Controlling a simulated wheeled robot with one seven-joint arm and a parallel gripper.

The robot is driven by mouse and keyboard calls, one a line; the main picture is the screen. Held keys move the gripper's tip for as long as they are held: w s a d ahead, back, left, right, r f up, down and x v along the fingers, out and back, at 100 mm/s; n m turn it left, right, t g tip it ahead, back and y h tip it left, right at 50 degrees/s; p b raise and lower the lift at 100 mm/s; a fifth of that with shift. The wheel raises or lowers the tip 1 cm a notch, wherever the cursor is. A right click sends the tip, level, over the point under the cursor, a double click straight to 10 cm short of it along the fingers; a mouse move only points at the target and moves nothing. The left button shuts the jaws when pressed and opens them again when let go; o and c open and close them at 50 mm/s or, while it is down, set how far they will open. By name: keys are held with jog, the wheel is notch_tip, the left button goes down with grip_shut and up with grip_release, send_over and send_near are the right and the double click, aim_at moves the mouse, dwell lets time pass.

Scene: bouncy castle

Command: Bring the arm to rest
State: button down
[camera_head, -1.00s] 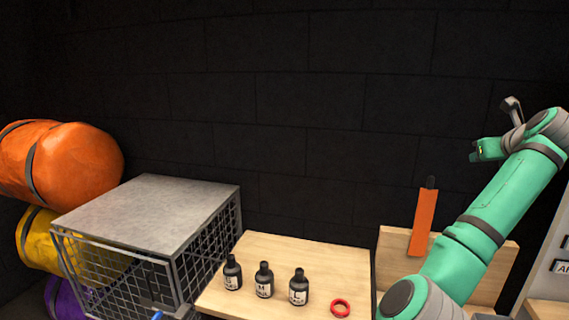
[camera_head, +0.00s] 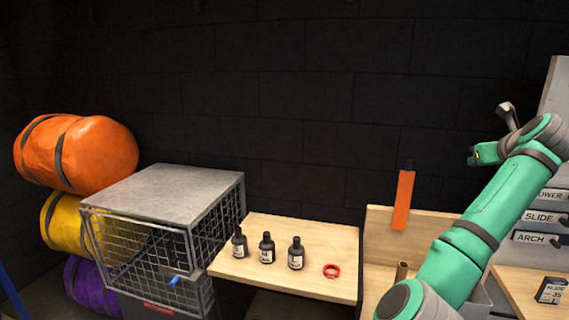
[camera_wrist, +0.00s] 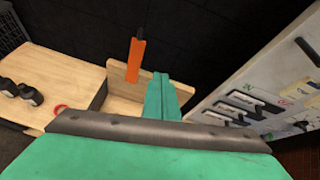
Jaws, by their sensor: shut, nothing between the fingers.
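My arm (camera_head: 465,240) is green with grey joints. It rises from the bottom right of the head view and bends at the upper right. My gripper (camera_head: 472,156) is at its end, pointing left in front of the dark wall, clear of the tables. In the wrist view my gripper (camera_wrist: 161,78) shows as two green fingers close together. It is shut and empty. Behind the fingers in that view are a wooden board and an orange strip.
Three dark bottles (camera_head: 266,248) and a red ring (camera_head: 331,271) are on a wooden table (camera_head: 315,239). A wire cage (camera_head: 165,190) and stacked bags (camera_head: 75,155) stand left. An orange strip (camera_head: 403,200) leans against a board. A labelled grey panel (camera_head: 540,200) is close on the right.

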notch_tip(320, 180, down, 33)
jog(key=a+n+g+h, duration=0.1)
jog(key=n+g+h, duration=0.15)
jog(key=n, duration=0.35)
jog(key=s+a+f+n+t+h, duration=0.1)
jog(key=s+a+f+n, duration=0.5)
jog(key=f, duration=0.6)
jog(key=s+a+f+n+t+h, duration=0.1)
jog(key=s+a+f+n, duration=0.3)
jog(key=s+a+f, duration=0.55)
jog(key=s+a+f+n+t+y, duration=0.1)
jog(key=s+a+f+n+y, duration=0.1)
jog(key=s+a+f+n, duration=0.6)
jog(key=s+a+f+n+t+y, duration=0.15)
jog(key=s+a+n, duration=0.25)
jog(key=s+a, duration=0.8)
jog(key=s+a+r+n+y, duration=0.1)
jog(key=s+a+r+n, duration=0.1)
jog(key=s+a+r, duration=0.2)
jog(key=s+a+r+n+t+y, duration=0.1)
jog(key=s+a+r+n, duration=0.2)
jog(key=s, duration=0.7)
jog(key=s+a+r+n+y, duration=0.1)
jog(key=s+a+r+n, duration=0.2)
jog(key=s+a+r, duration=0.3)
jog(key=shift+s+a+r+y, duration=0.15)
jog(key=shift+s+a+y, duration=0.25)
jog(key=shift+s+a, duration=0.5)
